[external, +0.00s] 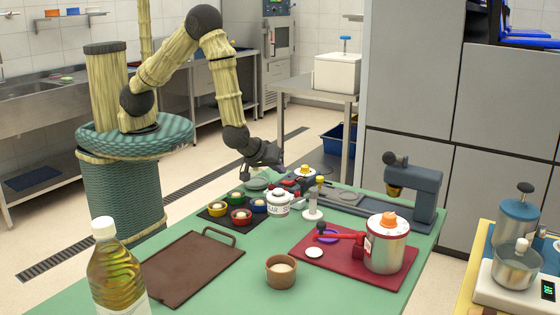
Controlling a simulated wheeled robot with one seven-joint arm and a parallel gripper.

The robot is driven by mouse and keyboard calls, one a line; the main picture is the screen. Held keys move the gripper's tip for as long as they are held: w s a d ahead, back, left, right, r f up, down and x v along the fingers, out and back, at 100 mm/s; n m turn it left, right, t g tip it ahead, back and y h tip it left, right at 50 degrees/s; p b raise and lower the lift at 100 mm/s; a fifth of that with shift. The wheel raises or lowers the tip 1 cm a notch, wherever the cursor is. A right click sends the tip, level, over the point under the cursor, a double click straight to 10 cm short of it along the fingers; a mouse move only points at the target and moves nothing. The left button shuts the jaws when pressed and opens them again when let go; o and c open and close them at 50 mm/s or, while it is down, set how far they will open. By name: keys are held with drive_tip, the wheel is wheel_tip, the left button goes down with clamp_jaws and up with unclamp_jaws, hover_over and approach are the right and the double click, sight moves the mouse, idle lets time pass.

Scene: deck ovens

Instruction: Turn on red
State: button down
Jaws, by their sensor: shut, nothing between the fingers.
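A small red part (289,184) shows on a dark unit at the back of the green table, just below and right of my gripper. It is too small to tell whether it is a switch or whether it is on. A yellow part (305,170) sits on a white round base beside it. My gripper (279,168) is shut and empty. It appears close above the table's back edge, near the red part; I cannot tell whether they touch.
A white sugar jar (278,205), several small coloured bowls (241,217) and a small stand (313,205) crowd the front of that area. A red tray (390,281) holds a canister (386,250). A brown board (195,268) and oil bottle (117,268) are at left.

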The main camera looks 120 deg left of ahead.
drive_tip(key=v, duration=1.1)
drive_tip(key=shift+s+a+r, duration=0.3)
drive_tip(key=shift+a+r, duration=0.05)
drive_tip(key=shift+r, duration=0.05)
drive_tip(key=shift+w+r+b, duration=0.15)
drive_tip(key=shift+w+b, duration=0.55)
drive_tip(key=shift+b, duration=0.3)
